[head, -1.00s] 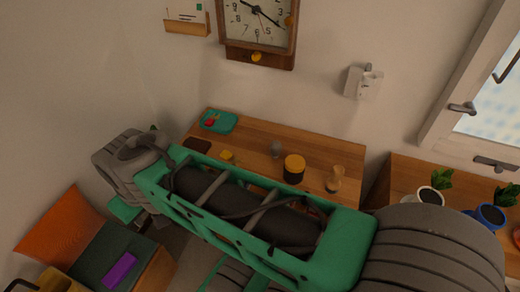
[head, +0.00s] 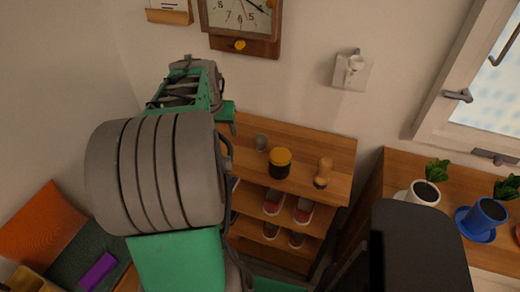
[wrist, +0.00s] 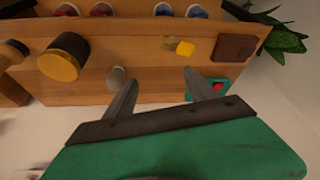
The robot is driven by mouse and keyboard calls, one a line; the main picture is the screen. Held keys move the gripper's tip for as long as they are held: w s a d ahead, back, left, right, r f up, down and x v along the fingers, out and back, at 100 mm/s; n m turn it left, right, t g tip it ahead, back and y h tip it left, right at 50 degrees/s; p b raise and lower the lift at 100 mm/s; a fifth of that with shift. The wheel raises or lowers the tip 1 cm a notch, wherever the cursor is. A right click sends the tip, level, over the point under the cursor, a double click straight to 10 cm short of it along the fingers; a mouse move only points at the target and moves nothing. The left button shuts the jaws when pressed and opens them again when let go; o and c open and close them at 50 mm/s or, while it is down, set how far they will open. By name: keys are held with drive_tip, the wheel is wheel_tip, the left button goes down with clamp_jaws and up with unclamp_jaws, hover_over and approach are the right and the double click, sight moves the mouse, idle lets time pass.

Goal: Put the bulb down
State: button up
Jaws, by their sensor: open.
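A small greyish, rounded object that looks like the bulb (head: 261,142) stands on the wooden shelf top (head: 313,147), left of a black jar with a yellow lid (head: 280,163). In the wrist view the greyish bulb (wrist: 117,76) is beside the left finger, outside the jaws; whether they touch is unclear. My gripper (wrist: 160,78) is open, with nothing between its fingers, over the shelf top near its wall side.
In the wrist view a yellow block (wrist: 185,48), a dark brown flat piece (wrist: 233,47) and a teal tray (wrist: 221,84) with a red item lie nearby. A wooden shaker (head: 323,172) stands right of the jar. Shoes (head: 274,203) fill lower shelves.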

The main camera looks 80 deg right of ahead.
sight(261, 135)
drive_tip(key=s+d+f+m, duration=0.1)
drive_tip(key=s+d, duration=0.1)
drive_tip(key=s, duration=0.1)
drive_tip(key=s+d+f+m, duration=0.1)
drive_tip(key=s+d, duration=0.1)
drive_tip(key=s, duration=0.2)
drive_tip(key=s+d+f+m+g, duration=0.1)
drive_tip(key=s+d, duration=0.1)
drive_tip(key=s, duration=0.1)
drive_tip(key=shift+s+d+f, duration=0.1)
drive_tip(key=shift+s+f, duration=0.05)
drive_tip(key=shift+s, duration=0.15)
drive_tip(key=x, duration=0.7)
drive_tip(key=shift+d, duration=0.25)
drive_tip(key=shift+c, duration=0.5)
clamp_jaws()
